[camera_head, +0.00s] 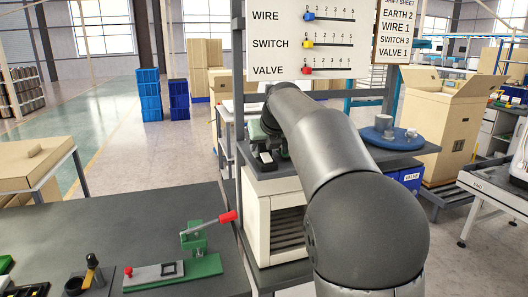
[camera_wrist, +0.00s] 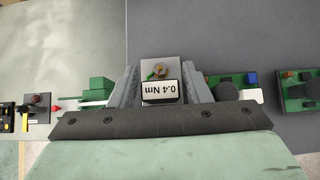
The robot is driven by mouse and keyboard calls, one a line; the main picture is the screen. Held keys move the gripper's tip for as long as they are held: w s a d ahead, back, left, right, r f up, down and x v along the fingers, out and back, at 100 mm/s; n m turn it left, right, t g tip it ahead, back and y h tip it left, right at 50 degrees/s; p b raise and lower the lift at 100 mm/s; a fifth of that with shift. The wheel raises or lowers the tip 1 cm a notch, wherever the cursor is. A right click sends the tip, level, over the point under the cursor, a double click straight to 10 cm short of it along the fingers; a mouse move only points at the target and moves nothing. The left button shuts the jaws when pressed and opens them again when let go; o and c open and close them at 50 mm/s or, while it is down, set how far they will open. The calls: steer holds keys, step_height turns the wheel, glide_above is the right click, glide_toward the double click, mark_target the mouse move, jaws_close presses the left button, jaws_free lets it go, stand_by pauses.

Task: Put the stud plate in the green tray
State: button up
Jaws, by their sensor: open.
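In the wrist view a small grey plate with a brass stud (camera_wrist: 160,69) and a white "0.4 Nm" label lies between the fingers of my gripper (camera_wrist: 162,88); I take it for the stud plate. The gripper is open, with a finger on either side of the plate; whether they touch it I cannot tell. I cannot clearly make out a green tray. Green pieces with dark round parts (camera_wrist: 232,88) lie to the right of the gripper. In the head view my arm hides the gripper and the plate.
A green toggle clamp with a red handle (camera_head: 196,236) stands on the dark bench (camera_head: 110,225). A blue round turntable (camera_head: 390,137) is beyond my arm. A white slatted box (camera_head: 275,215) stands beside the bench. The bench's middle left is clear.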

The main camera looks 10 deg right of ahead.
steer(key=c, duration=0.9)
steer(key=shift+r, duration=0.1)
steer(key=shift+c, duration=0.2)
